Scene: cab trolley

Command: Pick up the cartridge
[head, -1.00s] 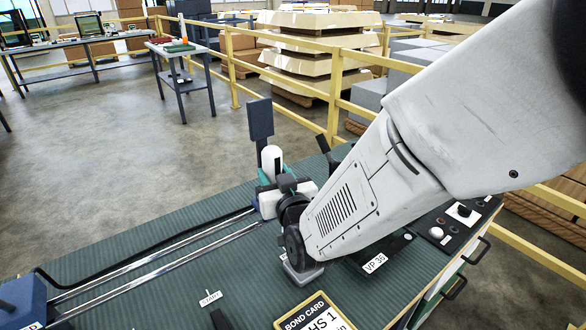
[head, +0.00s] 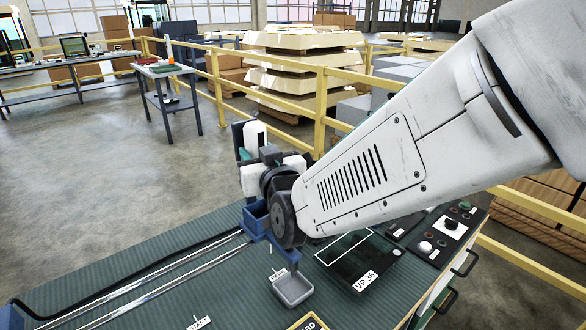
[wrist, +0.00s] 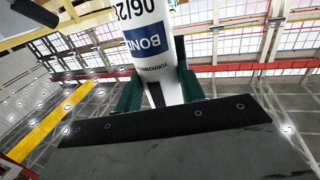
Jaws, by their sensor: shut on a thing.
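The cartridge (wrist: 150,42) is a white cylinder with a blue BOND label and a date print. In the wrist view it stands between the green fingers of my gripper (wrist: 160,92), which are shut on it. In the head view the white top of the cartridge (head: 255,133) shows past my wrist, raised above the bench. My gripper (head: 243,154) is mostly hidden there behind the wrist. Its lower end is hidden in both views.
A blue holder (head: 256,216) stands by the far end of two metal rails (head: 165,275). A small grey tray (head: 292,289), a black VP 36 plate (head: 357,262) and a control box (head: 447,232) are on the trolley. A yellow railing (head: 322,110) runs behind.

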